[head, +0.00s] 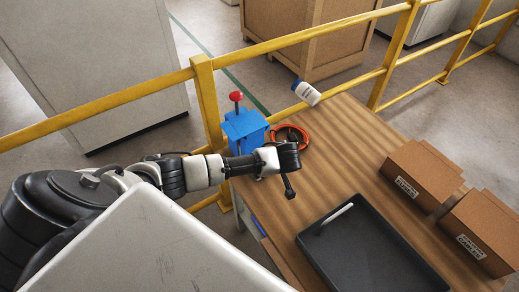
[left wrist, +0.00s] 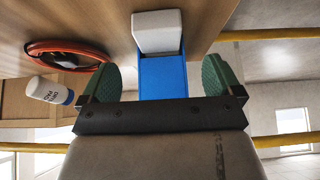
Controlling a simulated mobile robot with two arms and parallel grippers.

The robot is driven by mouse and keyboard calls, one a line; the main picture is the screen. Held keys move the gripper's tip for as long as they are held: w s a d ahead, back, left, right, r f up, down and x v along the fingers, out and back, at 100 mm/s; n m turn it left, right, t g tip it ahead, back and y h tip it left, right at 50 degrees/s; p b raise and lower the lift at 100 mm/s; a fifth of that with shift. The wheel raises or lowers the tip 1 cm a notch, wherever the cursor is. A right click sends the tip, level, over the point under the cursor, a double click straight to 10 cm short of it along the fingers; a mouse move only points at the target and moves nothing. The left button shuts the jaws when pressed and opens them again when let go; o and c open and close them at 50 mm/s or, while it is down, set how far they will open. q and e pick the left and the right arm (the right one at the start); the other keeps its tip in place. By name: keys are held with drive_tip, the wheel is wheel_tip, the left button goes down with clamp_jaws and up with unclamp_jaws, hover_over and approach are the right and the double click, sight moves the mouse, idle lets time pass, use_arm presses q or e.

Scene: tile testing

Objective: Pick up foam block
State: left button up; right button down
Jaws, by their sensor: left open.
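A pale grey-white block (left wrist: 158,32), which looks like the foam block, shows at the top of the left wrist view, against a blue block-shaped thing (left wrist: 162,78). I cannot make out the pale block in the head view; my left arm may hide it. My left gripper (left wrist: 155,85) is open, its two green finger pads on either side of the blue thing, with the pale block farther out beyond the fingertips. I cannot tell whether the pads touch anything. In the head view my left gripper (head: 288,160) is over the table's left end, its fingers mostly hidden. My right gripper is not in view.
A black tray (head: 370,250) and cardboard boxes (head: 420,172) take up the right. A yellow rail (head: 120,103) runs behind.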

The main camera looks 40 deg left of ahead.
use_arm(q)
drive_tip(key=shift+x, duration=3.5)
drive_tip(key=shift+w+d, duration=0.1)
drive_tip(key=shift+c, duration=0.2)
drive_tip(key=c, duration=0.9)
drive_tip(key=shift+c, duration=0.2)
drive_tip(key=shift+r, duration=0.1)
